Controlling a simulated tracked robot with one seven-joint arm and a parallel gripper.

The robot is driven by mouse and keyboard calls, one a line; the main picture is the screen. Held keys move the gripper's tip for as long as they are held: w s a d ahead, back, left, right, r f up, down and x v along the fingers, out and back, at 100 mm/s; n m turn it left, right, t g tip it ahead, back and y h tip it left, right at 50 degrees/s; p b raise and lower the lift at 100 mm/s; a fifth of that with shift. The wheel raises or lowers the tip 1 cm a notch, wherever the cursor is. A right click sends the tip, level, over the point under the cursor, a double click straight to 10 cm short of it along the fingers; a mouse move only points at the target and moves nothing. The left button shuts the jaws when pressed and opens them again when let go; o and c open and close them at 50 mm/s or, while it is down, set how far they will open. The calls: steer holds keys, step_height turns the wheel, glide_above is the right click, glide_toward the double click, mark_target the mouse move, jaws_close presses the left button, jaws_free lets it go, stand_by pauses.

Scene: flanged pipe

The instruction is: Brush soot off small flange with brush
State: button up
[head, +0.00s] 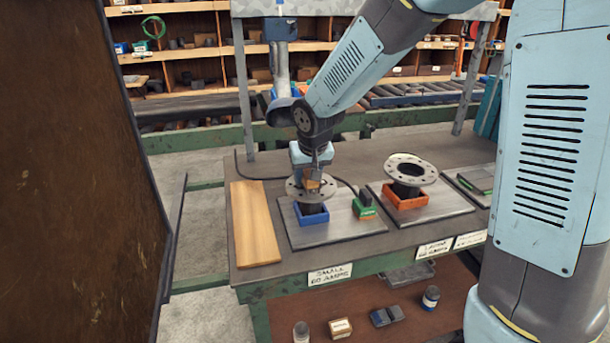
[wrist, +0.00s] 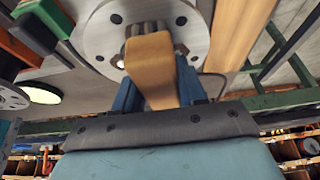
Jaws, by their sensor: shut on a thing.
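The small flange (head: 295,188) is a round grey disc with bolt holes, standing level on a blue holder (head: 311,216) on a grey plate. My gripper (head: 318,178) points down over its right part and is shut on a wooden brush (head: 323,187). In the wrist view, the tan brush (wrist: 150,70) sits between the blue fingers of my gripper (wrist: 160,90), in front of the flange face (wrist: 98,35). The brush hides the middle of the flange. I cannot tell whether bristles touch it. No clear soot patch shows on the visible face.
A larger flange (head: 411,168) on an orange holder (head: 405,198) is further right. A wooden board (head: 254,225) lies at the left. The bench's front strip is clear.

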mark_target(324, 179)
steer(key=shift+w+d+f, duration=0.1)
steer(key=shift+w+d, duration=0.15)
steer(key=shift+d, duration=0.65)
steer(key=shift+w+d, duration=0.2)
steer(key=shift+d, duration=0.65)
steer(key=shift+w+d+f, duration=0.1)
steer(key=shift+w+d, duration=0.15)
steer(key=shift+d, duration=0.65)
steer(key=shift+r, duration=0.1)
step_height(324, 179, up, 7)
steer(key=shift+f, duration=1.5)
steer(key=shift+f, duration=1.95)
steer(key=shift+a, duration=0.15)
